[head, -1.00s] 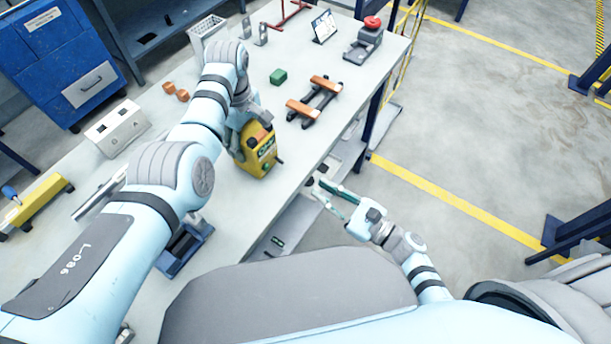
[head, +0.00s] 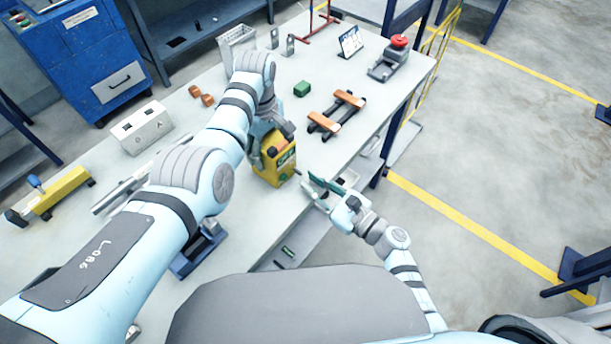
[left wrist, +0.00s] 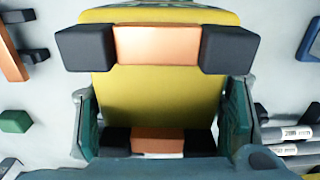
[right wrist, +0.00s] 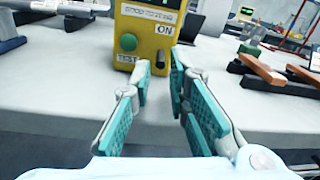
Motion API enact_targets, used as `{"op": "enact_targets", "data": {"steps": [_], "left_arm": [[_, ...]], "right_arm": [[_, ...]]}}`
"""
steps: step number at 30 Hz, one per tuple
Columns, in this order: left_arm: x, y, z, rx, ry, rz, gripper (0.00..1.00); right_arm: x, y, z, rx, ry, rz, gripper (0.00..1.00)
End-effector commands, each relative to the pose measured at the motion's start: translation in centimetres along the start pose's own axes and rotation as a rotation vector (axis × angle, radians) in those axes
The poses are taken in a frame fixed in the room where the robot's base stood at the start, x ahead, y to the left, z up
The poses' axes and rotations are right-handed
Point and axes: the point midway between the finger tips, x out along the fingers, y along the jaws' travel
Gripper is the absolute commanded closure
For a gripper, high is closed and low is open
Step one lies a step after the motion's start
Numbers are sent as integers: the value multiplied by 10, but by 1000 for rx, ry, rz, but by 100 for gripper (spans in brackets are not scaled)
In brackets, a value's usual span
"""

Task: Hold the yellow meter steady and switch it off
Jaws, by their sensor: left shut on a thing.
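The yellow meter (head: 272,170) stands upright near the table's front edge in the head view. My left gripper (head: 264,143) is shut on it from above. In the left wrist view its green-padded fingers (left wrist: 160,122) clasp the yellow body on both sides, below an orange-and-black handle. In the right wrist view the meter (right wrist: 145,45) shows a green button (right wrist: 128,42) above the word TEST, the word ON, and a small dark switch (right wrist: 160,59) below ON. My right gripper (right wrist: 161,85) is open and empty in front of the meter's face, its fingertips near the switch; contact cannot be told.
Behind the meter lie a black rack with orange bars (head: 336,114) and a green block (head: 302,89). A red-button box (head: 392,58) stands at the far right of the table (head: 340,160). A white switch box (head: 142,127) stands left.

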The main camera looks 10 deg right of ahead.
Motion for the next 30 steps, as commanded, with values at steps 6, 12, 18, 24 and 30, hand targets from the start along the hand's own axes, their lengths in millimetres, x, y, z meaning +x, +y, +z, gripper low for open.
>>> {"op": "enact_targets", "data": {"steps": [6, 12, 18, 24, 30], "left_arm": [[2, -1, 0, -1, -2, -4, 80], [2, -1, 0, -1, -2, -4, 80], [2, -1, 0, -1, -2, -4, 80], [2, -1, 0, -1, -2, -4, 80], [2, -1, 0, -1, -2, -3, 80]], "right_arm": [[29, 0, 0, 0, 0, -1, 84], [31, 0, -1, 0, 1, 0, 84], [30, 0, -1, 0, 1, 0, 100], [31, 1, -2, 4, -20, 2, 100], [31, 1, -4, 5, -90, -17, 100]]}}
